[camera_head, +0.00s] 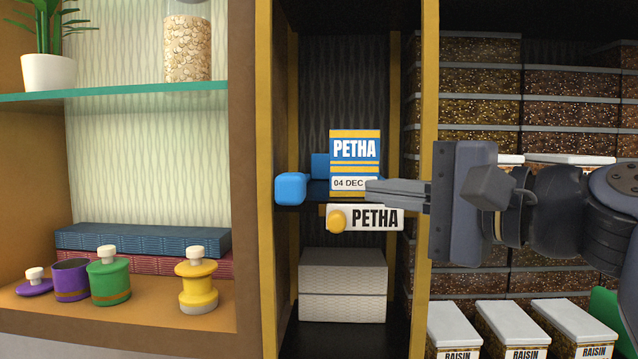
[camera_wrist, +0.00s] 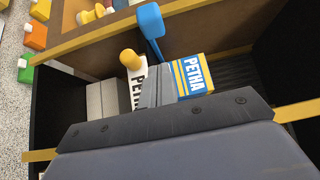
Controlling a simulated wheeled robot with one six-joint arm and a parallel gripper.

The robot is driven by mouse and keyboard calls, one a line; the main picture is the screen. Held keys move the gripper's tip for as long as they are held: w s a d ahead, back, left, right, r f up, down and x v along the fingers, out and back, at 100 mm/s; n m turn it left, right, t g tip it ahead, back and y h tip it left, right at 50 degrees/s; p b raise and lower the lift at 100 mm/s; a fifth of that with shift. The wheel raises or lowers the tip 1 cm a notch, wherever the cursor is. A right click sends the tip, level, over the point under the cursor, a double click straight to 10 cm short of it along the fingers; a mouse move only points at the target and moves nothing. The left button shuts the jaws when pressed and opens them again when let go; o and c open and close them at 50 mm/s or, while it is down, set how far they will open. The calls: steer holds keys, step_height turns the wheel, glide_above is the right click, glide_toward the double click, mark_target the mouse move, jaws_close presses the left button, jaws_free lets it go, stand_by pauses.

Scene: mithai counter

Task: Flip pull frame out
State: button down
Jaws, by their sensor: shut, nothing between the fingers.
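A blue, white and yellow PETHA box (camera_head: 355,150) marked "04 DEC" stands upright on the dark shelf of the narrow middle bay. A blue handle (camera_head: 290,188) sticks out to its left, and a blue panel (camera_head: 320,166) shows partly behind the box. I cannot tell whether they are one frame. A white PETHA label (camera_head: 375,219) with a yellow knob (camera_head: 337,221) is on the shelf front. My gripper (camera_head: 368,192) is shut and empty, its tips before the box's lower right. The wrist view shows the closed fingers (camera_wrist: 158,86) beside the box (camera_wrist: 193,75), below the blue handle (camera_wrist: 150,20).
White cartons (camera_head: 342,285) are stacked below the shelf. Yellow-edged posts (camera_head: 429,90) bound the bay. Sweet boxes fill the right racks, with RAISIN tubs (camera_head: 510,325) in front. The left niche holds yellow (camera_head: 196,285) and green (camera_head: 108,278) pots.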

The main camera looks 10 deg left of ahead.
stand_by(0.4)
steer(key=p+x, duration=0.3)
steer(key=x, duration=0.7)
stand_by(0.4)
